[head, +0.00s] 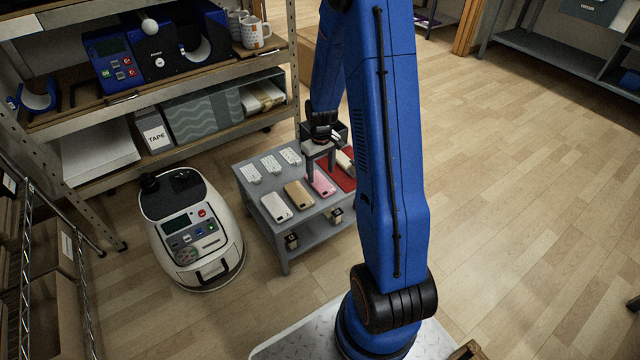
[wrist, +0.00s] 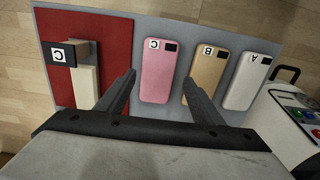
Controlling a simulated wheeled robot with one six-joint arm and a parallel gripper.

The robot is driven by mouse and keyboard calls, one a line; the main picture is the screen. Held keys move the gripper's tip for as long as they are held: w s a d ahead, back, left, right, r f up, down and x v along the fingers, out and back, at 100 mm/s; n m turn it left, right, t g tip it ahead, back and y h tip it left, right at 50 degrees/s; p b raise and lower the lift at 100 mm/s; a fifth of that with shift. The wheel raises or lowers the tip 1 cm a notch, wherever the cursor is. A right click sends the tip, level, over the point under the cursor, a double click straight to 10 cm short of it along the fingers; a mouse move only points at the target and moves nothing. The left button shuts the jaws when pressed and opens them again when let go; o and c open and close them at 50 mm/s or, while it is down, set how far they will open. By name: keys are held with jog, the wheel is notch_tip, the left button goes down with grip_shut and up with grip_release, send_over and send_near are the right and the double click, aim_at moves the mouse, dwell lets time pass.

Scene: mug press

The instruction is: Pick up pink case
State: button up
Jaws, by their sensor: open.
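The pink case (wrist: 168,73) lies flat on the grey table, marked C, with a dark camera cutout at one end. In the head view the pink case (head: 322,184) is in the front row, partly hidden by my gripper. My gripper (wrist: 158,80) is open and empty above the table. In the wrist view the pink case appears between its two fingers, nearer the left one, and the right finger overlaps the gold case (wrist: 207,69). My gripper (head: 320,172) also shows in the head view, pointing down over the pink case.
A white case (wrist: 246,81) marked A lies beyond the gold one. A red mat (wrist: 112,40) carries a holder marked C (wrist: 62,53). White items (head: 270,164) fill the back row. A white wheeled machine (head: 190,228) stands left of the table (head: 290,226); shelving (head: 150,100) is behind.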

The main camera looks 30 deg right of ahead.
aim_at(321, 183)
jog(key=shift+w+d+f, duration=0.1)
jog(key=shift+f, duration=1.25)
jog(key=shift+w+d+f, duration=0.1)
jog(key=shift+f, duration=1.25)
jog(key=c, duration=0.8)
